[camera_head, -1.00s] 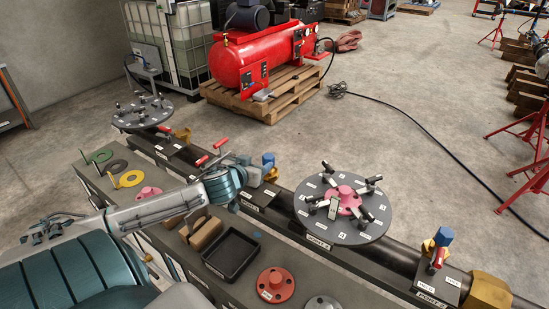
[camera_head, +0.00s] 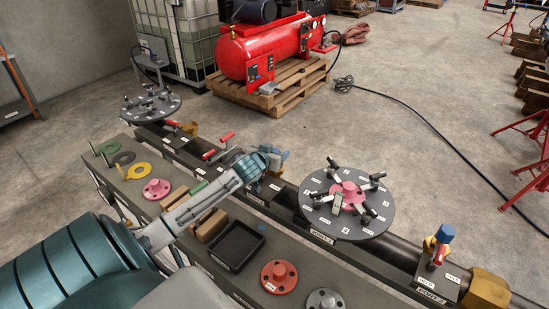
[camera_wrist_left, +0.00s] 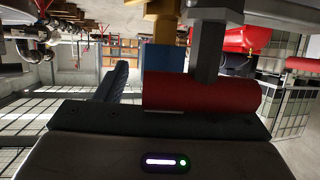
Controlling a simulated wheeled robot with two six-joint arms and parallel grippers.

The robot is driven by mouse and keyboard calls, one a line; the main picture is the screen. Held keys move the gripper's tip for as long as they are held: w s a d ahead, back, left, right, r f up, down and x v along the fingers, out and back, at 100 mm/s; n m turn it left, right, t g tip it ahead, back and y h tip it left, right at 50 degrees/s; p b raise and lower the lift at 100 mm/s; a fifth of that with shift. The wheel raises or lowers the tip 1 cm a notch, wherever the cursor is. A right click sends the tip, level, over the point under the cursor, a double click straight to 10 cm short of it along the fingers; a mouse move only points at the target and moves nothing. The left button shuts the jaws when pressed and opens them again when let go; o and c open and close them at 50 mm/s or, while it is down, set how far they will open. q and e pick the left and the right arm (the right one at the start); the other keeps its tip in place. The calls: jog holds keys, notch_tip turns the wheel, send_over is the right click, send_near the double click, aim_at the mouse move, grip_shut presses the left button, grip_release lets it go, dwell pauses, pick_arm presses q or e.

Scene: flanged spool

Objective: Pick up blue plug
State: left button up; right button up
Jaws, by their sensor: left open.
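In the left wrist view, a blue plug (camera_wrist_left: 163,72) sits on a brass fitting (camera_wrist_left: 163,22), partly behind a red valve handle (camera_wrist_left: 200,93). In the head view my left gripper (camera_head: 275,161) is at that fitting on the near pipe, and it mostly hides the plug there. It is open; a dark finger (camera_wrist_left: 113,82) shows left of the plug in the wrist view, apart from it. The red handle lies across the front of my gripper. A second blue plug (camera_head: 445,232) stands on a brass fitting at the right end. My right gripper is out of view.
A grey flange disc (camera_head: 346,205) with clamps stands right of my gripper. A black tray (camera_head: 237,246), a red flange (camera_head: 279,276) and wooden blocks (camera_head: 211,225) lie on the near bench. A red compressor (camera_head: 262,50) stands on a pallet behind.

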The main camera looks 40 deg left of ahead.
pick_arm(q)
jog(key=shift+w+f, duration=0.15)
jog(key=c, duration=1.2)
